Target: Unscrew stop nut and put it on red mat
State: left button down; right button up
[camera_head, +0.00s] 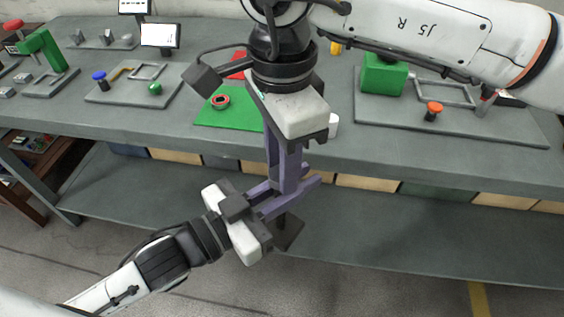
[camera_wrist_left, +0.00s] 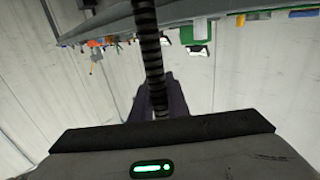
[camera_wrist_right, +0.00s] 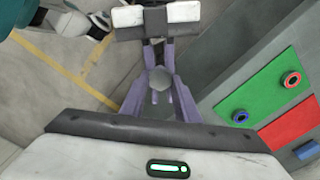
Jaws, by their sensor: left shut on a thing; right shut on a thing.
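A dark threaded spindle (camera_wrist_left: 150,50) shows in the left wrist view; its square foot plate (camera_head: 288,236) hangs below the grippers. My left gripper (camera_head: 300,191), with purple fingers, reaches in from lower left and is shut on the spindle. My right gripper (camera_head: 286,178) points down from above, its purple fingers crossing the left ones, shut on a grey round part (camera_wrist_right: 161,78) at the spindle's top. I cannot tell whether that part is the stop nut; fingers hide the contact. The red mat (camera_wrist_right: 292,122) lies on the bench beside the green mat (camera_head: 215,118).
A red ring (camera_head: 220,101) lies on the green mat, as does a blue ring (camera_wrist_right: 240,116). Jack parts on grey plates (camera_head: 130,92) stand at left, and another plate (camera_head: 470,122) with a green block (camera_head: 384,75) at right. The bench's front edge lies behind the grippers.

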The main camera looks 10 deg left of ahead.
jog(key=n, duration=0.6)
jog(key=shift+w+r+n, duration=0.1)
jog(key=shift+w+n, duration=0.05)
jog(key=shift+n, duration=0.25)
jog(key=n, duration=0.6)
jog(key=shift+a, duration=0.15)
jog(key=n, duration=0.6)
jog(key=shift+a+n, duration=0.1)
jog(key=shift+n, duration=0.3)
jog(key=n, duration=0.4)
jog(key=shift+n, duration=0.4)
jog(key=o, duration=1.2)
jog(key=shift+r, duration=0.15)
